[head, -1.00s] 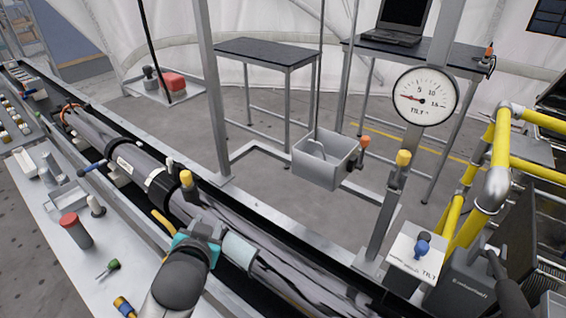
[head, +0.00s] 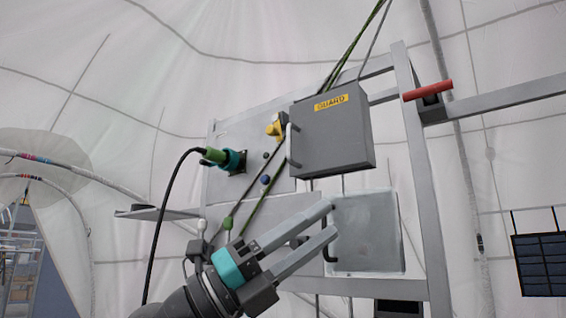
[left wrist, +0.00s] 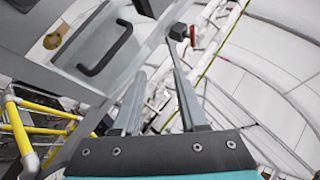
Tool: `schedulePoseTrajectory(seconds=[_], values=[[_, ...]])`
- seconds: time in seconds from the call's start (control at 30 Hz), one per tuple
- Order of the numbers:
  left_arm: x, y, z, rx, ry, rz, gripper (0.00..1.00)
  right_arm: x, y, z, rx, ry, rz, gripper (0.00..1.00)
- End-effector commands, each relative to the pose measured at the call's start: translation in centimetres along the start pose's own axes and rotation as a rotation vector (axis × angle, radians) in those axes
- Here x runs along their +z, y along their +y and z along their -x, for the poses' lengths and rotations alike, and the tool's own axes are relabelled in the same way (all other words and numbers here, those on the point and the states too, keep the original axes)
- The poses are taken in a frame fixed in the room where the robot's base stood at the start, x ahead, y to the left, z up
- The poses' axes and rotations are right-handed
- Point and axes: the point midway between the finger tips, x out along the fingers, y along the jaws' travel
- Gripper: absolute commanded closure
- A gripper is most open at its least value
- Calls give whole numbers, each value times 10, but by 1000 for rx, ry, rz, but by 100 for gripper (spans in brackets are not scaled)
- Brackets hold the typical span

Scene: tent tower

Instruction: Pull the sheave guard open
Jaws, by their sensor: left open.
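The guard (head: 330,145) is a dark grey box with a yellow GUARD label, high on a metal frame in the head view. My left gripper (head: 331,219) is open and empty below the guard. Its fingertips point up and right, close to a dark handle at the left edge of a pale panel (head: 370,240); I cannot tell whether they touch. In the left wrist view, a black bar handle (left wrist: 107,50) on a grey surface lies left of the open fingers (left wrist: 157,75). My right gripper is not in view.
A back plate (head: 230,130) carries a green and teal plug (head: 225,158) and a yellow knob (head: 275,128). Ropes run upward past the guard. A red lever (head: 427,91) is at the frame's upper right. Yellow pipes (left wrist: 20,140) show in the left wrist view.

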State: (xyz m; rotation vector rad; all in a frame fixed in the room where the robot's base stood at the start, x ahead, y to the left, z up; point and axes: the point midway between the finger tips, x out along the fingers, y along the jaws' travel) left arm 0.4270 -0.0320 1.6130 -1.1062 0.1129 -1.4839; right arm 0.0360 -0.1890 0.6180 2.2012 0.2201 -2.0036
Motion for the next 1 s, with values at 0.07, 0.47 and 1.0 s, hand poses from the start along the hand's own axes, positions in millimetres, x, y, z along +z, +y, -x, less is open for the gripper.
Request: schedulePoseTrajectory(seconds=[0.07,0.47,1.0], values=[[-6,-17,-16,59,105,-130,58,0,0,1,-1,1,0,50],[17,-65,-41,539,360,-704,58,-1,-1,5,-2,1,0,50],[106,-176,-2,1093,125,-1054,58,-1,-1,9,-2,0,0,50]])
